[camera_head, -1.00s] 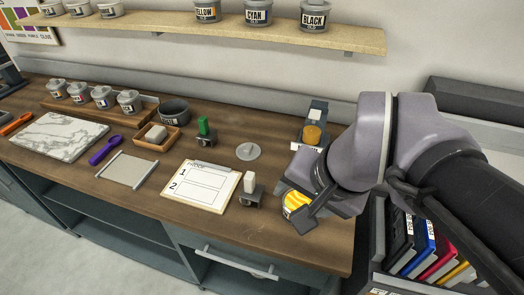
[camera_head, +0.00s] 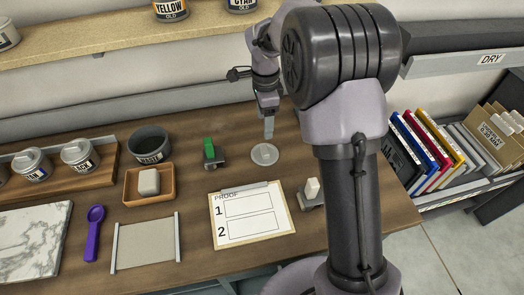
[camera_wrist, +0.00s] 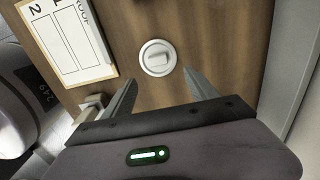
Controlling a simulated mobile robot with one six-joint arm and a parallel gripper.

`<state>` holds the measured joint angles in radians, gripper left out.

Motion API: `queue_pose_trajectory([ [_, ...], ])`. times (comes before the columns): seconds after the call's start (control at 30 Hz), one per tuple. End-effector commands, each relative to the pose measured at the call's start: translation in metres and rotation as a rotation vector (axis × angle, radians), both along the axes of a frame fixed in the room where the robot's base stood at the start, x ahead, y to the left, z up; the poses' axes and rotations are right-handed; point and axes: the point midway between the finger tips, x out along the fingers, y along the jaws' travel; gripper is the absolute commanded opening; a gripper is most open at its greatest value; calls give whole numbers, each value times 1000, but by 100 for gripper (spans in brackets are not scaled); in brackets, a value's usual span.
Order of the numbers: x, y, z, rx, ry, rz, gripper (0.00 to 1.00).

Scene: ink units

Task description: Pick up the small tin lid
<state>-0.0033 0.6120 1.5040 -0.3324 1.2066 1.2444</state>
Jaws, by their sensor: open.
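The small tin lid (camera_head: 265,155) is a round grey disc lying flat on the wooden bench, right of the green-topped block. My gripper (camera_head: 268,135) points down just behind and above the lid in the head view. In the wrist view my gripper (camera_wrist: 160,85) has its two fingers spread apart, with the lid beyond and between their tips. Nothing is held. I cannot tell the exact height of the fingertips above the lid.
A clipboard with a proof sheet (camera_head: 275,232) lies in front of the lid. A block with a white top (camera_head: 312,192) stands to the right front, and a block with a green top (camera_head: 209,148) to the left. A dark round bowl (camera_head: 149,142) stands farther left.

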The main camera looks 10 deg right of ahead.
Motion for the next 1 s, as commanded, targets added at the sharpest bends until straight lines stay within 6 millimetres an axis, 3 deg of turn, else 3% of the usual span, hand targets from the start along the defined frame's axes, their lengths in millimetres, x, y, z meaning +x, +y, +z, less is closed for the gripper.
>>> queue_pose_trajectory([
  [0.03, -1, 0, -21, 0, 2, 1, 67],
  [0.13, -1, 0, -46, 0, 2, 1, 67],
  [0.43, -3, -1, -80, 0, -1, 1, 67],
  [0.6, -7, -1, -115, 1, 1, 2, 67],
  [0.83, -6, -1, -117, 1, -2, 2, 67],
  [1.0, -6, -1, -117, 1, -2, 2, 34],
])
